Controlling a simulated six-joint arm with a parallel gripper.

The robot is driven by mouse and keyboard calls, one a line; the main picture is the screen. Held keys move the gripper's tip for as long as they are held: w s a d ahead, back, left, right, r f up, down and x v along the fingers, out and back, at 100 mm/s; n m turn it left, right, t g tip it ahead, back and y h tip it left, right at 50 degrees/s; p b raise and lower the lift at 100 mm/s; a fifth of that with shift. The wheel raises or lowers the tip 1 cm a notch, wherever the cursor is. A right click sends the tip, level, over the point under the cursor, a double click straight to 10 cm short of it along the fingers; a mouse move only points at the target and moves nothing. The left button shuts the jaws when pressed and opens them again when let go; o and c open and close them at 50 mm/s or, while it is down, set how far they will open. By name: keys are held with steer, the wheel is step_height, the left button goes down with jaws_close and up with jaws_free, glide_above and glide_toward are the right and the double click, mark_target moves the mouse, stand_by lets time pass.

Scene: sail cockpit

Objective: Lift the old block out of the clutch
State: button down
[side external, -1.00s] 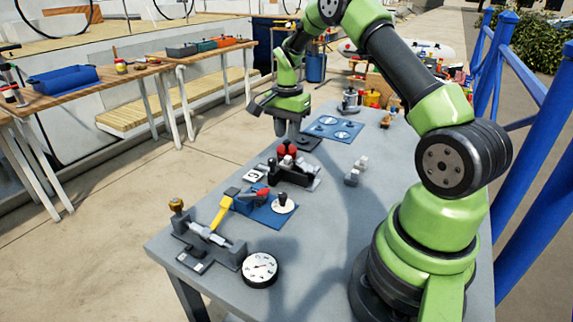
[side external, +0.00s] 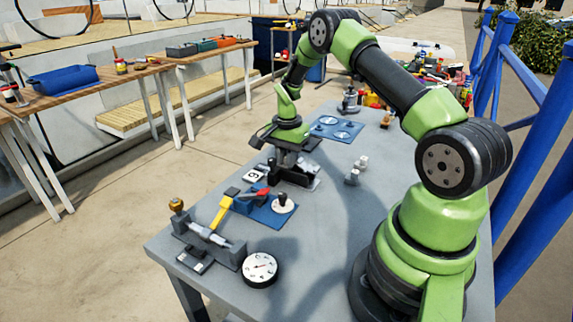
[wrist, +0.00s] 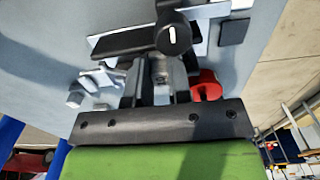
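The clutch (side external: 291,178), a dark low fitting on a pale plate, sits mid-bench in the side view. My gripper (side external: 289,158) is down over it, pointing straight down, and hides most of its top. In the wrist view my gripper (wrist: 158,82) has its two fingers apart with a small grey piece (wrist: 160,68) between them. I take this to be the old block, but it is mostly hidden. I cannot tell whether the fingers press on it. The clutch's black lever and body (wrist: 125,42) lie just beyond the fingertips, and a red part (wrist: 206,86) is beside the right finger.
Small grey parts (side external: 356,171) are to the right. A blue mat (side external: 336,128) lies behind.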

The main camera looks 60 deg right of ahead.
steer(key=shift+r, duration=0.1)
step_height(320, 180, up, 10)
stand_by(0.5)
steer(key=shift+r, duration=1.45)
